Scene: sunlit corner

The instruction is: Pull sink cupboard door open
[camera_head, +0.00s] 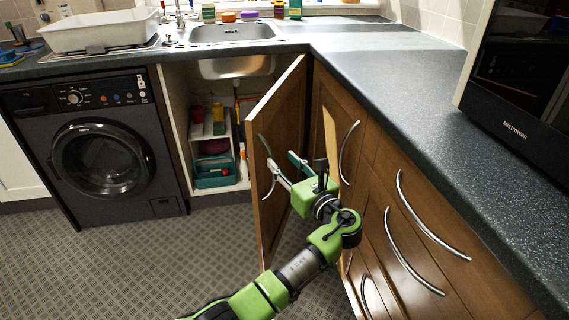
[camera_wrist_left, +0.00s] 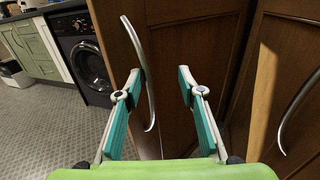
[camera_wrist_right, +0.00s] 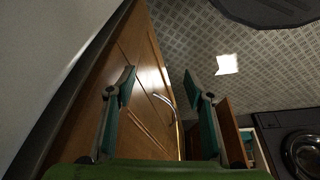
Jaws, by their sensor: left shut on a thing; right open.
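The wooden sink cupboard door (camera_head: 287,110) stands swung out from the cabinet under the sink, its inside open to view. Its curved metal handle (camera_head: 269,180) is on the outer face near the free edge. My left gripper (camera_head: 279,157) is at that handle and shut on it. In the left wrist view the handle (camera_wrist_left: 138,48) runs beside the left finger, and a gap shows between the fingertips. My right gripper (camera_wrist_right: 160,75) is open and empty, in front of wooden fronts with a metal handle; it is not in the head view.
The open cupboard holds a teal caddy (camera_head: 215,172) and other items. A black washing machine (camera_head: 100,145) stands left of it. Drawer fronts with curved handles (camera_head: 430,225) line the right, under the dark worktop (camera_head: 400,90). Tiled floor (camera_head: 170,250) is clear.

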